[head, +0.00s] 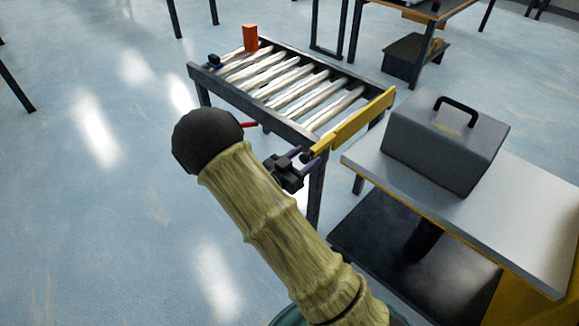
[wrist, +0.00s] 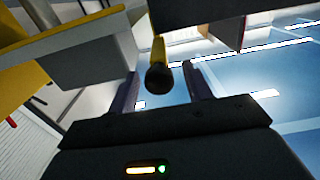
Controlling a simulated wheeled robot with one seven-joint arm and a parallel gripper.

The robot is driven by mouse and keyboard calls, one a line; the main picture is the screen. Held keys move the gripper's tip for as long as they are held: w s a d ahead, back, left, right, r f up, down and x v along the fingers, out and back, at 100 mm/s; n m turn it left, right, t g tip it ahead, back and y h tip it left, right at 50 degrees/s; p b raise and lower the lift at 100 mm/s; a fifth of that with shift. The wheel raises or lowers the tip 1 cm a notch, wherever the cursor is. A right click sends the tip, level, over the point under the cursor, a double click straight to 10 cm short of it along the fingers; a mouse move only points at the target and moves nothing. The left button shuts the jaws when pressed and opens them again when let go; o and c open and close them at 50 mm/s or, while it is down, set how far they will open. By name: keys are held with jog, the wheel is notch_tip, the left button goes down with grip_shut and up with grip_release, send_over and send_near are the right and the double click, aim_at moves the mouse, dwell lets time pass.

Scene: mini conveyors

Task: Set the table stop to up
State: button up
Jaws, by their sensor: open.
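The table is a dark-framed roller table (head: 192,72) in the head view. Its stop, a yellow bar (head: 362,116), runs along the table's right end. A short yellow handle with a black knob (wrist: 158,78) shows in the wrist view. My gripper (head: 304,157) is at the near end of the yellow bar, beside the table's corner. In the wrist view my gripper (wrist: 160,80) is open, with one finger on each side of the knob. The knob appears between the fingers; I cannot tell whether they touch it. My arm hides part of the floor near the table.
An orange block (head: 250,38) stands at the table's far left corner, near a small dark blue part (head: 214,60). A red lever (head: 249,124) sticks out below the frame. A grey case (head: 445,140) stands on a bench (head: 530,225) close at right.

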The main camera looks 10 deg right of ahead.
jog(key=p+v, duration=0.3)
jog(key=v, duration=1.4)
jog(key=w+d+r+n+g+y, duration=0.1)
jog(key=w+d+r+n+y, duration=0.1)
jog(key=w+n+y, duration=0.3)
jog(key=w+d+r+y, duration=0.2)
jog(key=w+y, duration=0.1)
jog(key=y, duration=0.5)
jog(key=s+d+r+n+g+y+p, duration=0.1)
jog(key=s+d+r+n+g, duration=0.25)
jog(key=s, duration=0.55)
jog(key=s+d+r+n+g+y, duration=0.15)
jog(key=s+d+g, duration=0.25)
jog(key=s+d, duration=0.45)
notch_tip(320, 180, up, 31)
jog(key=a+p, duration=0.1)
jog(key=p, duration=3)
jog(key=shift+s+a+n+h+p, duration=0.25)
jog(key=shift+s+n+h+p, duration=0.1)
jog(key=shift+s+n+h, duration=0.1)
